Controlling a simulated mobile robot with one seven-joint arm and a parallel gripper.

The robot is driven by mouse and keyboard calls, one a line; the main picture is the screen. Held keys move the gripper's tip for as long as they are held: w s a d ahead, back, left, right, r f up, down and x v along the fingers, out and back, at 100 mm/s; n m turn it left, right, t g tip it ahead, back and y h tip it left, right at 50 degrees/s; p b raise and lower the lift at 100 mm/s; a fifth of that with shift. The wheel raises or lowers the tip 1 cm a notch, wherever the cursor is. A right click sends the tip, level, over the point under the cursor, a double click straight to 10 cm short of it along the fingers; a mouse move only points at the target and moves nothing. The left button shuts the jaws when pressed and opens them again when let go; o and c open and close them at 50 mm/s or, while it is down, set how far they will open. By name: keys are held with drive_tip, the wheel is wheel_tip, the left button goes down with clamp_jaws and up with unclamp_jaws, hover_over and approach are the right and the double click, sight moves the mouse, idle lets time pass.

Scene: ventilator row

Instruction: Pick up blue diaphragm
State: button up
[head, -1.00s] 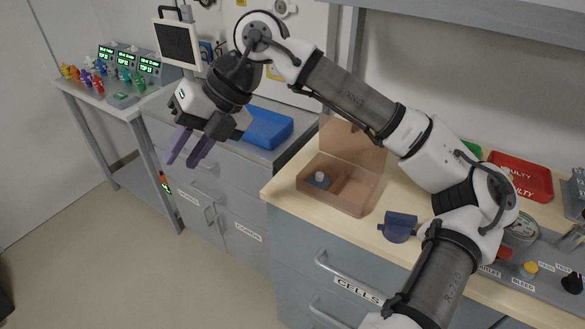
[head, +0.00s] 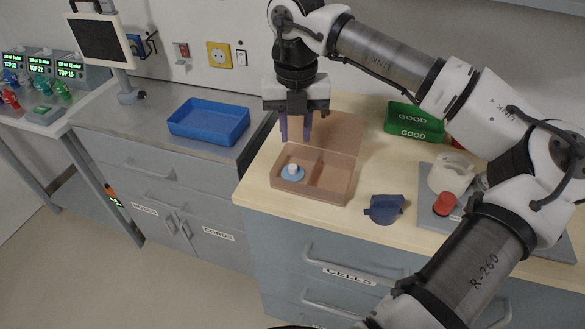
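The blue diaphragm (head: 292,173), a light blue disc with a white knob on top, lies in the left compartment of an open brownish two-compartment box (head: 331,196) on the wooden counter. My gripper (head: 296,137) points down above the back left part of the box, in front of its raised lid in the picture. Its two purple fingers are apart with nothing seen between them. The diaphragm shows below the fingertips in the picture, and nothing covers it. The exact height of the fingertips above it cannot be told.
A dark blue part (head: 384,209) lies right of the box. A green GOOD tray (head: 414,120) is behind. A grey panel with a red knob (head: 445,203) is at the right. A blue tray (head: 209,121) sits on the grey cabinet, left. Counter in front of the box is clear.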

sight(293, 166)
drive_tip(key=f, duration=0.3)
drive_tip(key=f+p, duration=0.1)
drive_tip(key=f, duration=0.2)
drive_tip(key=f+p, duration=0.1)
drive_tip(key=f, duration=0.2)
drive_tip(key=shift+a, duration=0.3)
drive_tip(key=shift+c, duration=0.5)
drive_tip(key=shift+r, duration=0.1)
clamp_jaws()
